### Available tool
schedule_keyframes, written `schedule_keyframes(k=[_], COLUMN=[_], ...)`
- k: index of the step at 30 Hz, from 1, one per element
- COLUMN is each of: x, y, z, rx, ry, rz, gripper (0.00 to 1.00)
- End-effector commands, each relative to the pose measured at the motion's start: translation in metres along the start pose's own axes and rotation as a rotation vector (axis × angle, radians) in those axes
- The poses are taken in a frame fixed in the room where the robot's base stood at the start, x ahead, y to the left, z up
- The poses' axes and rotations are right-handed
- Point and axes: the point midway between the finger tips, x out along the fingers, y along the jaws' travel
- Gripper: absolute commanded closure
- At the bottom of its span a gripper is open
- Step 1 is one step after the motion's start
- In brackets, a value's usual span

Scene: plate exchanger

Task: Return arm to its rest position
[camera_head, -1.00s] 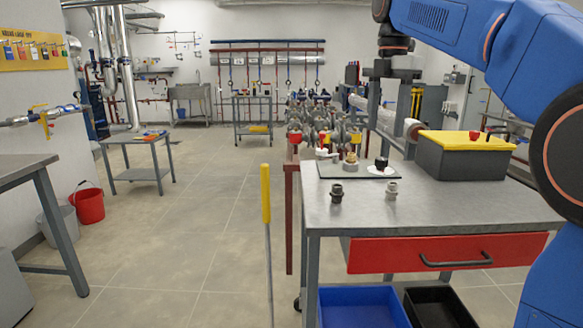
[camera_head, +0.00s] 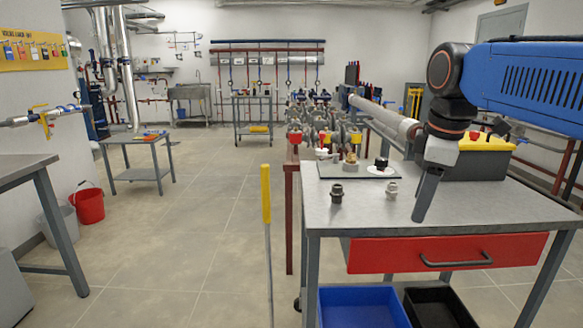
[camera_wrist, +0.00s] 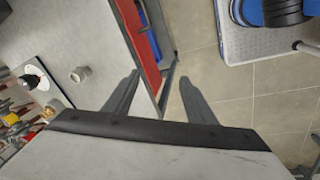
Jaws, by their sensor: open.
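My blue arm (camera_head: 525,82) reaches in from the right in the head view, with its black wrist joint bent downward. My gripper (camera_head: 428,195) points down over the right part of the grey workbench (camera_head: 310,215). In the wrist view my gripper (camera_wrist: 158,92) has its two dark fingers spread apart with nothing between them. The floor and the bench's edge with the red drawer (camera_wrist: 140,45) show past the fingers.
Two small fittings, one dark (camera_head: 337,194) and one grey (camera_head: 391,189), stand on the bench. A tray (camera_head: 330,170) with small parts lies behind them. A yellow-lidded box (camera_head: 480,160) stands behind my gripper.

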Motion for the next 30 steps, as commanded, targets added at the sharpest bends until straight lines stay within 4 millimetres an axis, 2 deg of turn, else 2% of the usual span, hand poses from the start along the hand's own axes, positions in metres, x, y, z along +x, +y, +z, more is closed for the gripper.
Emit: schedule_keyframes(k=[1,8,12,18,24,30], x=[0.011,0.067,0.106,0.155,0.177,0.179], y=[-0.014,-0.071,-0.106,-0.146,-0.163,-0.164], z=[0.011,0.052,0.076,0.103,0.114,0.114], rx=[0.074,0.456,0.687,0.953,1.076,1.089], ry=[0.006,0.054,0.092,0.146,0.173,0.176], rz=[0.012,0.068,0.094,0.116,0.123,0.123], gripper=[0.49,0.49,0.49,0.49,0.49,0.49])
